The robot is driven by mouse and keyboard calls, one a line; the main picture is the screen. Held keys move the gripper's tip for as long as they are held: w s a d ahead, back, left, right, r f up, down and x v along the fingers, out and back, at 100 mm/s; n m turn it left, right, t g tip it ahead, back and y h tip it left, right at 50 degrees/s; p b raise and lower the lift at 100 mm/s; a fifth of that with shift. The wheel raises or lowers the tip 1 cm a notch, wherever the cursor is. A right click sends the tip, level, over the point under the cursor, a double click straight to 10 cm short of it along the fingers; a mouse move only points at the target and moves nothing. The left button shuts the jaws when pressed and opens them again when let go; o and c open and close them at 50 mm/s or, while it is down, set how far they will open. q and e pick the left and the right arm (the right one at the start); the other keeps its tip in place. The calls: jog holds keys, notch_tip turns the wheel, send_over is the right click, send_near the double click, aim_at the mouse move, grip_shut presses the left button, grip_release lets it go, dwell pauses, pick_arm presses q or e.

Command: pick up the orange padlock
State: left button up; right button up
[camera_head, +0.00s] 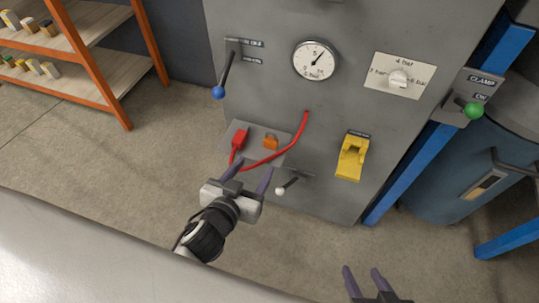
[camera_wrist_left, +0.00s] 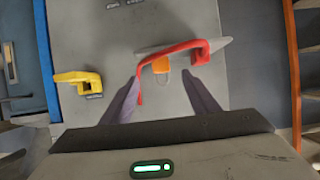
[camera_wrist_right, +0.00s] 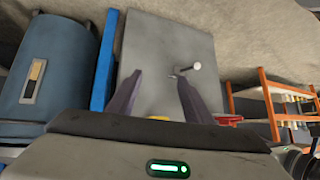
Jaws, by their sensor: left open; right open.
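The orange padlock (camera_head: 270,142) sits on a small grey shelf (camera_head: 238,127) on the front of the grey cabinet, to the right of a red block (camera_head: 240,141) with a red cable. In the left wrist view the padlock (camera_wrist_left: 160,65) shows between and beyond the fingertips, with the red cable close around it. My left gripper (camera_head: 245,172) is open and empty, just in front of and below the shelf, apart from the padlock. My right gripper (camera_head: 363,272) is open and empty at the bottom right, far from the padlock.
The cabinet carries a blue-knobbed lever (camera_head: 219,91), a gauge (camera_head: 316,61), a pressure dial (camera_head: 398,78), a yellow switch (camera_head: 352,157) and a white-knobbed lever (camera_head: 281,190) close right of my left gripper. The red cable (camera_head: 297,136) loops below the padlock. Orange shelving (camera_head: 104,84) stands left.

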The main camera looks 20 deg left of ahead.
pick_arm(q)
jog(key=b, duration=0.1)
send_near(270, 143)
jog(key=f+x, duration=0.1)
jog(key=x, duration=0.2)
jog(key=shift+t, duration=0.3)
jog(key=shift+b+x, duration=0.55)
jog(key=shift+x, duration=2.45)
jog(key=shift+r, duration=0.15)
jog(key=c, duration=1.2)
